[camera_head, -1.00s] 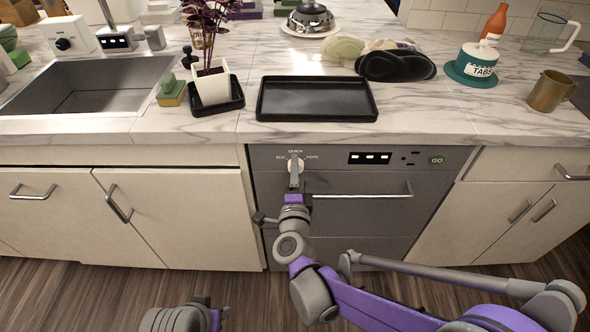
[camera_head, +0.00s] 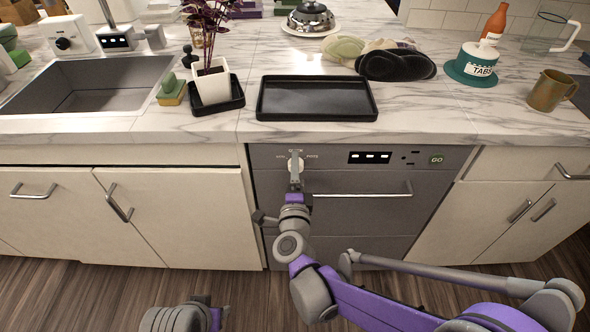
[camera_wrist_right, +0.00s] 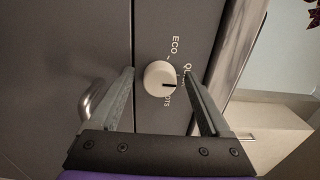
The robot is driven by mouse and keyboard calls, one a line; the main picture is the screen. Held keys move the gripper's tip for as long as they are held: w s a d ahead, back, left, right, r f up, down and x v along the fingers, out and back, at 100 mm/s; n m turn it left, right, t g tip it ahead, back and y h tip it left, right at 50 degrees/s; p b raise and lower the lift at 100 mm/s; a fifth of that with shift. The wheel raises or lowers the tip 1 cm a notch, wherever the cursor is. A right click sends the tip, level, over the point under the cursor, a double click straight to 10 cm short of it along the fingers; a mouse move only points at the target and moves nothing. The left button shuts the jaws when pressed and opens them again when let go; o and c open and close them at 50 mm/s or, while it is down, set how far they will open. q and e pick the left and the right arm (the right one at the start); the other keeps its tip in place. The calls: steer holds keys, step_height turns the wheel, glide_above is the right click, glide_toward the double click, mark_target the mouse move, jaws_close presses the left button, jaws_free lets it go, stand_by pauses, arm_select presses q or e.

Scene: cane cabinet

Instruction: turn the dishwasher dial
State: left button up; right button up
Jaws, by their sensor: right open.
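The dishwasher dial (camera_head: 296,161) is a round white knob at the upper left of the grey dishwasher front. It also shows in the right wrist view (camera_wrist_right: 160,78), with a dark mark pointing right and ECO, QUICK and POTS lettering around its right side. My right gripper (camera_head: 295,174) is in front of the dial. In the wrist view its open fingers (camera_wrist_right: 159,77) stand on either side of the dial, with a gap visible each side. My left gripper (camera_head: 222,314) is low in the head view, well away from the dishwasher; its finger opening is unclear.
The dishwasher handle (camera_head: 360,194) is a bar right of my right gripper. The marble counter edge overhangs above, with a black tray (camera_head: 317,98) on it. White cabinets flank the dishwasher. The wooden floor (camera_head: 250,300) in front looks clear.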

steer(key=s, duration=1)
steer(key=shift+s+p, duration=0.4)
